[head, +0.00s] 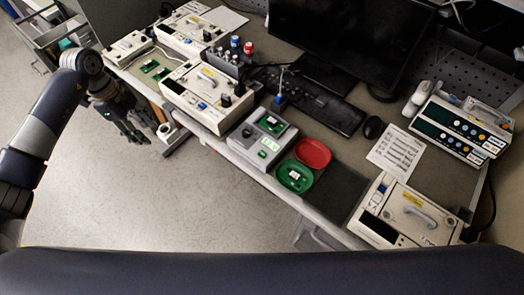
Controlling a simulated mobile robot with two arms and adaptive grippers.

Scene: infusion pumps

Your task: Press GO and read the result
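A grey test box (247,143) stands at the front edge of the bench, near the middle of the head view. A green circuit board (271,124) sits in its top. A small pale green lit display (270,143) is on its front part; its text is too small to read. A dark round spot that may be a button (246,133) is left of the display; I cannot read a GO label. My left gripper (146,133) hangs off the bench's left front edge, well left of the box. Its dark fingers look apart and empty. My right gripper is out of view.
A red tray (312,153) and a green tray (280,178) holding a board lie right of the box. Pump housings (188,93) stand left, with another (408,217) at right. A keyboard (318,103) and monitor (345,38) are behind. Open floor lies in front.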

